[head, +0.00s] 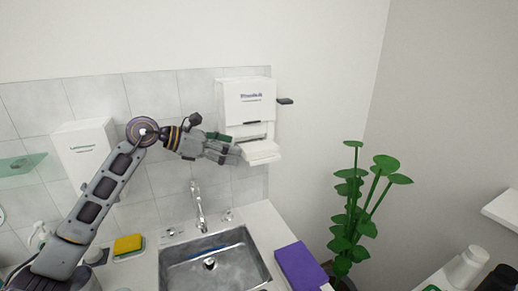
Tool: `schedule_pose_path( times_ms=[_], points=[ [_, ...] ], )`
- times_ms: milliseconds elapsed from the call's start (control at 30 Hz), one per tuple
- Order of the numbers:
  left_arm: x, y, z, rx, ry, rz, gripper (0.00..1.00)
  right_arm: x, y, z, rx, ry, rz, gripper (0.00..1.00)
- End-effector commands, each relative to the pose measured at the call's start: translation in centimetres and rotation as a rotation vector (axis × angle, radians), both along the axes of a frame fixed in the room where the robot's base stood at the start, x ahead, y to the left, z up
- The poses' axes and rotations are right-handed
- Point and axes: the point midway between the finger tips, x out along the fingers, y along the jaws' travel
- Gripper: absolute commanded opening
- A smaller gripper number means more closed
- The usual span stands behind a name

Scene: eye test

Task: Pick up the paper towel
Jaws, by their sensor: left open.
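A white paper towel dispenser (246,102) is mounted on the tiled wall above the sink. A white paper towel (261,152) shows at its lower opening, sticking out toward the front. My left gripper (236,151) is open, with its fingers at the left side of the towel, just below the dispenser. I cannot tell whether the fingers touch the towel. My right gripper is not in view.
A metal sink (215,262) with a faucet (199,205) lies below. A purple box (300,266) is right of it, a yellow sponge (128,244) left. A second white dispenser (84,148) hangs behind my left arm. A green plant (352,215) stands at the right.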

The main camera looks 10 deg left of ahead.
Motion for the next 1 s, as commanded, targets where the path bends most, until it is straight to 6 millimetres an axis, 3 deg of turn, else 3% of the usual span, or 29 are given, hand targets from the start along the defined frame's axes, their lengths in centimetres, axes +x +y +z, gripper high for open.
schedule_pose_path(
  times_ms=[400,867,1000],
  points=[
    [1.5,-2.2,-1.1,0.000,-0.002,0.001,0.73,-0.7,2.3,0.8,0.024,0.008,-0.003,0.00],
    [1.5,-2.3,-1.1,0.001,-0.001,0.001,0.73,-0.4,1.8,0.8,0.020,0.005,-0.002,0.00],
    [1.5,-2.3,-1.1,0.001,-0.001,0.001,0.56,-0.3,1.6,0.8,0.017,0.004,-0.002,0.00]
  ],
)
